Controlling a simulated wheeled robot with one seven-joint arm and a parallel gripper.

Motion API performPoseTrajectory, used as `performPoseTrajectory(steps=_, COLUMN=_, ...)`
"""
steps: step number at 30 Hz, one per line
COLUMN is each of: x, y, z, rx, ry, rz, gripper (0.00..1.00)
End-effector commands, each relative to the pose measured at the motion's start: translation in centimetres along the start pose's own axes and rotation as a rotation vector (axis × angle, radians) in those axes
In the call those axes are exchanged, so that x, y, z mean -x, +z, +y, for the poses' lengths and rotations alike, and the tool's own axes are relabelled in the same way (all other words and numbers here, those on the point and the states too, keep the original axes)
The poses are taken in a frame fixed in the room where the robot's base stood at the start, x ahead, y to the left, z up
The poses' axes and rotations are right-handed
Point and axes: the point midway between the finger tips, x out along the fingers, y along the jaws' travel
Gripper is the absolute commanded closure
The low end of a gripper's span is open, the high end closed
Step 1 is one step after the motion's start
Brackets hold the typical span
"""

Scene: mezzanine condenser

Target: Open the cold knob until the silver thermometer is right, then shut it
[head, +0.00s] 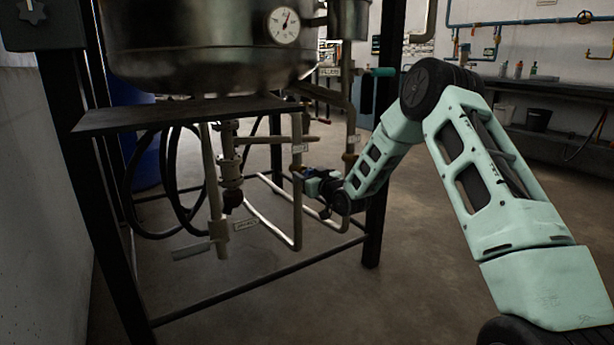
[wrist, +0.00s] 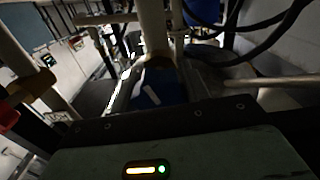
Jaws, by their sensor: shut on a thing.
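The silver-rimmed thermometer (head: 284,26) is a round white dial on the front of the steel vessel. Its dark needle points roughly upward, slightly right; the figures are too small to read. My gripper (head: 310,182) is low among the pipes under the vessel, right of the middle of the head view. In the wrist view my gripper (wrist: 158,85) is shut on a blue knob (wrist: 150,98) with a white mark, which I take for the cold knob. The knob sits by a pale vertical pipe. Dark fingers partly hide it, and how far it is turned is unclear.
The steel vessel (head: 195,50) stands in a dark metal frame, with a black post (head: 378,210) close behind my arm. Black hoses (head: 130,190) and a valve (head: 230,170) hang to the left. A workbench (head: 560,110) stands at the back right. Floor to the right is clear.

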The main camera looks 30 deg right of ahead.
Motion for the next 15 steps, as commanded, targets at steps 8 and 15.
performPoseTrajectory(steps=8, x=0.0, y=0.03, z=-0.2, rx=0.187, ry=-0.003, rz=0.0, gripper=0.77)
performPoseTrajectory(steps=15, x=0.01, y=0.15, z=-0.22, rx=0.412, ry=-0.002, rz=-0.001, gripper=0.77)
